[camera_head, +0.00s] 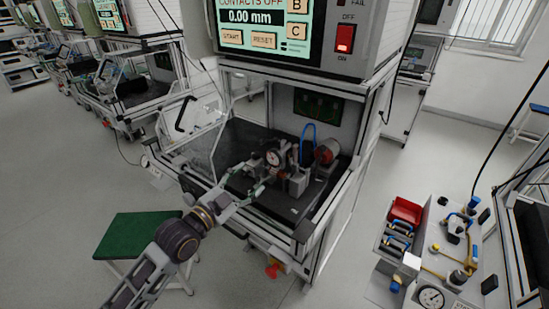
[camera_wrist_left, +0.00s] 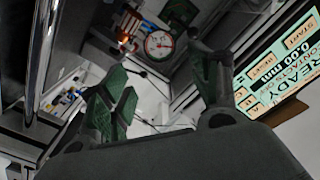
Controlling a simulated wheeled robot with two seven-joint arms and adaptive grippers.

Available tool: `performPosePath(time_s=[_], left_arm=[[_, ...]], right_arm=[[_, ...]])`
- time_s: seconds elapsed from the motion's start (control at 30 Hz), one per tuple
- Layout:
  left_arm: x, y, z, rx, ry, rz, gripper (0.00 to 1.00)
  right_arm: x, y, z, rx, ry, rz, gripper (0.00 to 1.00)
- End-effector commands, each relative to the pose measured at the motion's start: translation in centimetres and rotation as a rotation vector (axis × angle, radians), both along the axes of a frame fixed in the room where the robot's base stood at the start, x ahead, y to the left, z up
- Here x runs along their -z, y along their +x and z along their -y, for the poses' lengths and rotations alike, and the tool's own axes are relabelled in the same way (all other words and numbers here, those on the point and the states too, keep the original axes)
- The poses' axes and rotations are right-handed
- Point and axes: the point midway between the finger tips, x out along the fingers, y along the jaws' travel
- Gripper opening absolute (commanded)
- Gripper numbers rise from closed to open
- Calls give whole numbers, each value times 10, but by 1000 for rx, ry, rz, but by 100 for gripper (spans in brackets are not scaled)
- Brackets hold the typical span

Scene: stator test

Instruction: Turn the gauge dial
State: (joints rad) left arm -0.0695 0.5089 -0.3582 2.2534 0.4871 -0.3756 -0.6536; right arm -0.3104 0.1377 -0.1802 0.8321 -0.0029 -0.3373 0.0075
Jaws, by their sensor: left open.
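The gauge dial (camera_head: 273,158) is a small round white-faced gauge standing inside the open test bay, among the fixture parts. In the left wrist view the gauge dial (camera_wrist_left: 159,44) shows its white face with a red-marked rim, beyond and between the fingers. My left gripper (camera_head: 247,180) reaches into the bay from the front left, its fingers spread just left of and below the gauge. The wrist view shows my left gripper (camera_wrist_left: 162,82) open, with nothing between its green-padded fingers. I cannot tell any contact with the gauge. My right gripper is not seen.
A blue looped handle (camera_head: 308,140) and a red cylindrical part (camera_head: 326,153) stand right of the gauge. The display (camera_head: 262,22) reads 0.00 mm. A green-topped stool (camera_head: 140,235) stands below.

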Motion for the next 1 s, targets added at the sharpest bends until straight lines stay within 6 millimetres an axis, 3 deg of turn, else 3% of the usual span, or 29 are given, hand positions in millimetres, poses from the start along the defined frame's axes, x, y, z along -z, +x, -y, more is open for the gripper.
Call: performPosePath(time_s=[0.37,1.0], left_arm=[[-1,13,8,-1,-2,1,62],[-1,61,44,-1,-3,0,62]], right_arm=[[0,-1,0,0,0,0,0],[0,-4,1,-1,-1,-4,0]])
